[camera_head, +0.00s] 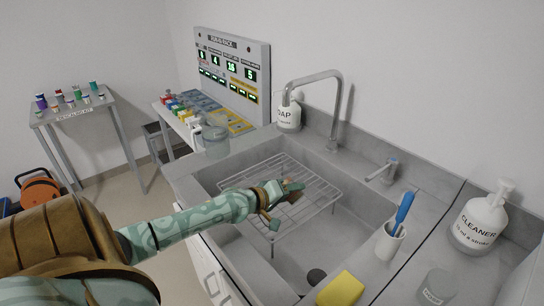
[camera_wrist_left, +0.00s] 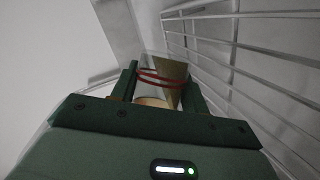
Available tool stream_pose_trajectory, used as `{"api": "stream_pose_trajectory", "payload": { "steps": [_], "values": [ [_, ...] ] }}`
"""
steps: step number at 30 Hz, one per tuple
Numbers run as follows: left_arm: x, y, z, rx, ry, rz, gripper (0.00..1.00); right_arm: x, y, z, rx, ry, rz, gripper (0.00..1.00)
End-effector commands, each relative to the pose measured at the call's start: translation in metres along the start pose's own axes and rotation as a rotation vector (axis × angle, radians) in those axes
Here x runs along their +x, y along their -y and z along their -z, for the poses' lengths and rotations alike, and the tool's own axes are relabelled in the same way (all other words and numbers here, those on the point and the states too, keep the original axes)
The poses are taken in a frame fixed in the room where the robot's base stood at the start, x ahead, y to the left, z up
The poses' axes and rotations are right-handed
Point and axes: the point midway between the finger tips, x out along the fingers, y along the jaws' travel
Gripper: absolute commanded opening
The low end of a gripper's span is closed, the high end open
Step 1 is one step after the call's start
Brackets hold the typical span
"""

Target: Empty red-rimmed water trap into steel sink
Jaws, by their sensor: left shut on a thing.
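The steel sink (camera_head: 240,176) fills the middle of the head view, with a wire rack (camera_head: 312,190) across it. My left gripper (camera_head: 272,196) is over the sink and the rack. In the left wrist view, its two fingers (camera_wrist_left: 158,86) are shut on the red-rimmed water trap (camera_wrist_left: 160,78), a small clear cup with red bands. A tan surface shows at the trap. In the head view the trap is mostly hidden by the fingers. I cannot tell how far it is tilted or whether water is in it. My right gripper is not in view.
A tall faucet (camera_head: 337,100) and soap bottle (camera_head: 288,113) stand behind the sink. A clear jug (camera_head: 216,140) stands at its left. A brush holder (camera_head: 390,242), yellow sponge (camera_head: 341,288), glass (camera_head: 436,287) and cleaner bottle (camera_head: 478,225) stand at the right and front.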

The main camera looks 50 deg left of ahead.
Motion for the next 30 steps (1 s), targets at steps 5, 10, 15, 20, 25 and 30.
{"api": "stream_pose_trajectory", "payload": {
  "steps": [5,10,15,20,25,30],
  "values": [
    [0.001,-0.002,-0.001,-0.021,0.003,-0.010,0.22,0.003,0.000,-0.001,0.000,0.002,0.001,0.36],
    [0.002,-0.003,-0.002,-0.042,0.007,-0.018,0.22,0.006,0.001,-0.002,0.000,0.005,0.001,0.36],
    [0.003,-0.006,-0.003,-0.064,0.010,-0.027,0.22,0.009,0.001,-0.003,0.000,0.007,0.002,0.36],
    [0.004,-0.007,-0.004,-0.082,0.013,-0.036,0.22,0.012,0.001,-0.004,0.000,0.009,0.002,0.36],
    [0.004,-0.009,-0.005,-0.103,0.016,-0.044,0.22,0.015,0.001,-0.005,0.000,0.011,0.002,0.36],
    [0.005,-0.011,-0.005,-0.119,0.019,-0.051,0.22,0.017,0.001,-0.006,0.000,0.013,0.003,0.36]
  ]
}}
